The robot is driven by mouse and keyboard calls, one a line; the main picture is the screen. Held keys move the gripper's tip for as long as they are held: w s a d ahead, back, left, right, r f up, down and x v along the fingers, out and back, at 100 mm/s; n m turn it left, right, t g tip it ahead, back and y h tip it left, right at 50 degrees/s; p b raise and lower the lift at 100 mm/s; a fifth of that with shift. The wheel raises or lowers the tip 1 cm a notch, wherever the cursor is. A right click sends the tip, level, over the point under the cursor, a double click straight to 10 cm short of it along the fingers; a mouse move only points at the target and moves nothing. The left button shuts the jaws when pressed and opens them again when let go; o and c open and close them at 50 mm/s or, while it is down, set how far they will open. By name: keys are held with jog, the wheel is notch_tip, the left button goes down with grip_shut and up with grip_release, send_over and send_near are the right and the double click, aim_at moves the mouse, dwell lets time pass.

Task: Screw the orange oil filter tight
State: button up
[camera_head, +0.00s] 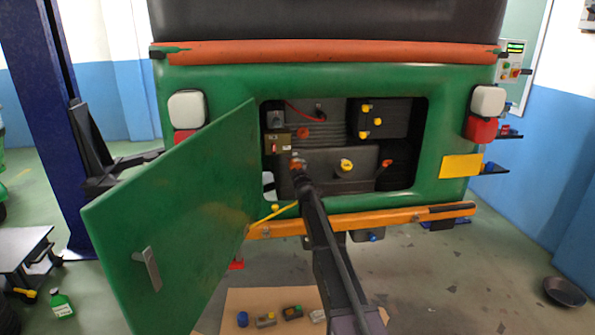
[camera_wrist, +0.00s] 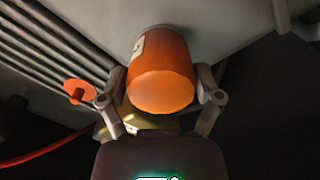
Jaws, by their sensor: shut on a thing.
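The orange oil filter (camera_wrist: 161,78) is large in the middle of the wrist view, its rounded end facing the camera and its far end against a grey engine surface. A pale label shows on its left side. My gripper (camera_wrist: 162,97) has one finger on each side of the filter and is shut on it. In the head view my gripper (camera_head: 299,178) reaches into the open engine bay, and a bit of the orange filter (camera_head: 296,163) shows just above it. The gripper and arm hide most of the filter there. Whether the filter is seated tight cannot be told.
The green door (camera_head: 185,225) stands open at the left of the bay. An orange bumper (camera_head: 400,218) runs below it. An orange-red knob (camera_wrist: 77,90) and a red cable (camera_wrist: 45,150) are near the gripper. Cardboard (camera_head: 270,300) with small parts lies on the floor.

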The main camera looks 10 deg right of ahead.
jog(key=shift+o, duration=0.2)
jog(key=shift+d+r+m, duration=0.1)
jog(key=shift+m, duration=0.4)
jog(key=shift+o, duration=0.5)
jog(key=shift+s+m, duration=0.1)
jog(key=shift+m, duration=0.6)
jog(key=shift+s+m, duration=0.1)
jog(key=shift+m, duration=1)
jog(key=shift+s, duration=0.1)
